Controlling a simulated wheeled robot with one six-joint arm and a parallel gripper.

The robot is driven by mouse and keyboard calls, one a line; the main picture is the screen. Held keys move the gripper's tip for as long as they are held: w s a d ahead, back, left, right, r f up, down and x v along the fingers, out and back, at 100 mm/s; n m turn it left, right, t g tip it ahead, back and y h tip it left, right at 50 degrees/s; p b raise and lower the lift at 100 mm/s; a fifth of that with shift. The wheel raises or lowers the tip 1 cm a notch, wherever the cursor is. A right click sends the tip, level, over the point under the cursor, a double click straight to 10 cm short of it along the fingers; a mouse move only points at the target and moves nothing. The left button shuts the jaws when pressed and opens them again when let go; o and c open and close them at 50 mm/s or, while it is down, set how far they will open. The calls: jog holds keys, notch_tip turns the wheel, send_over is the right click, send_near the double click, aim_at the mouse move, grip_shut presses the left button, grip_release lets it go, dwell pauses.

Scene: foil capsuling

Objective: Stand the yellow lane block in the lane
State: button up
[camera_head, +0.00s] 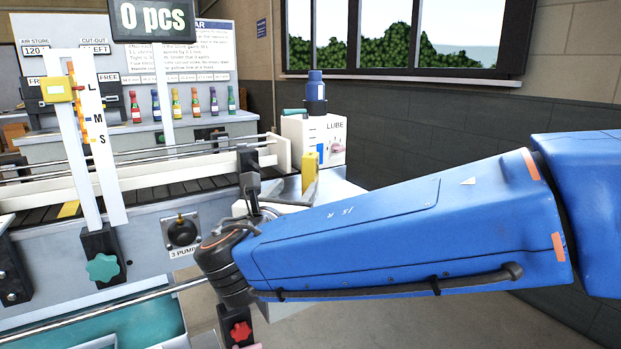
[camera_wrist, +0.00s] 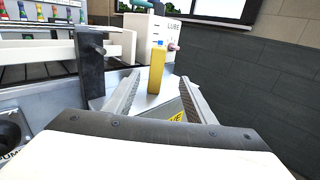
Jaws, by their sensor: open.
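The yellow lane block (camera_head: 309,172) stands upright on a pale metal surface at the conveyor's right end, in front of the white LUBE box. In the wrist view the block (camera_wrist: 157,70) shows between and beyond my gripper's fingers (camera_wrist: 159,78). My gripper is open and empty, with one finger on each side of the line to the block. In the head view my blue arm hides most of the gripper. The conveyor lane (camera_head: 150,193) runs left between rails, with a yellow mark (camera_head: 69,209) across its dark belt.
A black post (camera_wrist: 91,68) stands close left of my gripper at the conveyor's end. The LUBE box (camera_head: 325,138) with a blue bottle (camera_head: 316,88) is behind the block. A white upright scale (camera_head: 103,140) rises over the belt at left. A grey wall is at right.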

aim_at(308, 169)
jog(key=w, duration=0.3)
jog(key=w+d, duration=0.1)
jog(key=w, duration=0.3)
jog(key=w+d, duration=0.1)
jog(key=w, duration=0.2)
jog(key=shift+w, duration=0.3)
jog(key=shift+w+d, duration=0.2)
jog(key=shift+w, duration=1.4)
jog(key=shift+w+d, duration=0.15)
jog(key=shift+w, duration=1.45)
grip_shut()
